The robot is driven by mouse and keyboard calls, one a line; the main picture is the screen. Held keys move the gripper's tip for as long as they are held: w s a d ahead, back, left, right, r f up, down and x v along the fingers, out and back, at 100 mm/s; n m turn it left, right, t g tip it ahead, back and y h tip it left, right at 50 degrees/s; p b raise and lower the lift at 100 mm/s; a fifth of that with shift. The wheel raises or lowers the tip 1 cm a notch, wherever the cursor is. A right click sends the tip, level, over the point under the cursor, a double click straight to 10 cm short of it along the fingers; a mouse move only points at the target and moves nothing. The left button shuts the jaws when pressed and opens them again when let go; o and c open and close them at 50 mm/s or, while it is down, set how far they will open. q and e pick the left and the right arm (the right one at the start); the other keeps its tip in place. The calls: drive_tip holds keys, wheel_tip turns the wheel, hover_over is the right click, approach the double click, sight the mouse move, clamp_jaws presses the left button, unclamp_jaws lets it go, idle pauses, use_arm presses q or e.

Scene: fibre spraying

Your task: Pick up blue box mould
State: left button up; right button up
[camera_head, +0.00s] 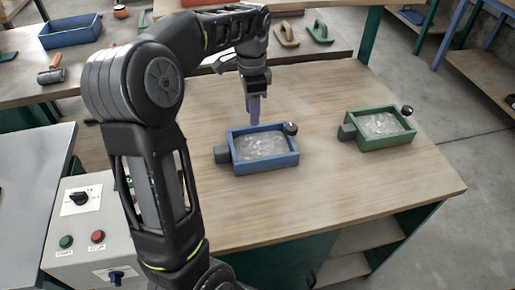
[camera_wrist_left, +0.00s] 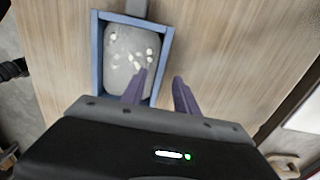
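The blue box mould (camera_head: 270,166) sits on the wooden table, filled with grey, lumpy material. It has a dark block handle (camera_head: 222,154) on its left and a dark round knob (camera_head: 291,129) at its far right corner. It also shows in the left wrist view (camera_wrist_left: 97,52), its near end partly hidden by a finger and the gripper body. My left gripper (camera_head: 254,116) points down just behind the mould. My right gripper is not in view.
A similar green box mould (camera_head: 388,143) stands to the right on the same table. A control box (camera_head: 82,222) with buttons is at the lower left. A blue tray (camera_head: 70,42) and hand tools are on the back bench. The table's front right is clear.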

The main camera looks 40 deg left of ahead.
sight(254, 148)
use_arm(q)
drive_tip(key=shift+f, duration=0.6)
drive_tip(key=shift+f+p, duration=0.5)
drive_tip(key=shift+f, duration=2.1)
drive_tip(key=shift+c, duration=0.3)
clamp_jaws()
drive_tip(key=shift+w+r, duration=0.1)
